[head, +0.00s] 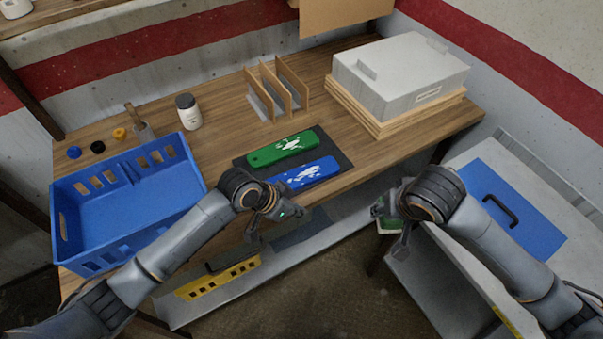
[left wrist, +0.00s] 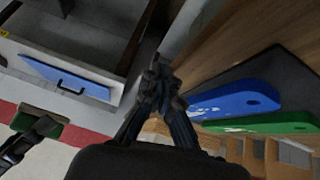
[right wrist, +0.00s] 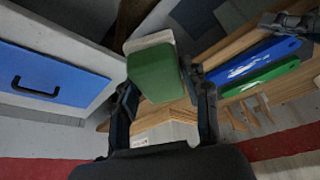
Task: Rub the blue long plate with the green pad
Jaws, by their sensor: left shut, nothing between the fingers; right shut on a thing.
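The blue long plate (head: 303,172) lies on a dark mat (head: 338,160) on the wooden table, with white smears on its top. The green long plate (head: 283,147) lies behind it, also smeared white. My left gripper (head: 278,214) is shut and empty, just in front of the blue plate's near side; its closed fingers show in the left wrist view (left wrist: 162,72). My right gripper (right wrist: 165,92) is shut on the green pad (right wrist: 154,75), which has a pale layer on one face. It holds the pad in front of the table, to the right of the plates and apart from them.
A blue crate (head: 120,205) stands at the table's left, beside a white jar (head: 188,111). A wooden rack (head: 276,90) and a grey box (head: 400,75) stand at the back. A blue panel with a handle (head: 512,212) is at right.

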